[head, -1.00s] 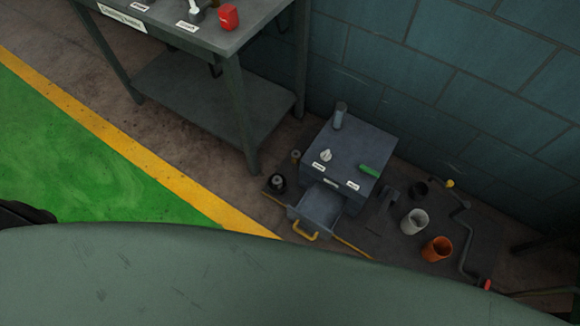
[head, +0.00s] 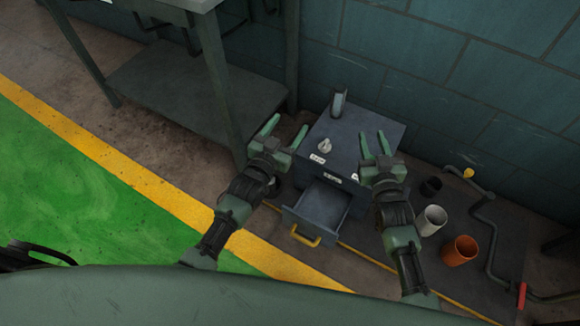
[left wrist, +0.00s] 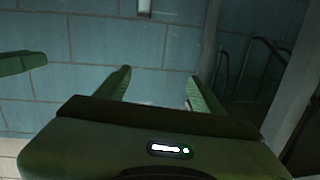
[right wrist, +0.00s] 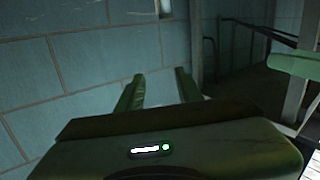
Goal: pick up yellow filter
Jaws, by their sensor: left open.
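I cannot make out a yellow filter for certain. A small yellow piece (head: 468,172) shows at the upper end of the dark bent crank (head: 484,210), right of the cabinet. My left gripper (head: 284,132) is open and empty, in front of the cabinet's left side. My right gripper (head: 373,135) is open and empty, over the cabinet's right side. Both are well left of the yellow piece. The left wrist view shows its spread fingers (left wrist: 158,88) against the wall; the right wrist view shows spread fingers too (right wrist: 158,88).
The grey cabinet (head: 340,132) carries a grey cylinder (head: 338,103) and a white knob (head: 324,146). Its drawer (head: 319,207) is pulled out, with a yellow handle (head: 305,237). A black cup (head: 431,186), white cup (head: 432,220) and orange cup (head: 460,250) stand right. A workbench (head: 160,85) stands left.

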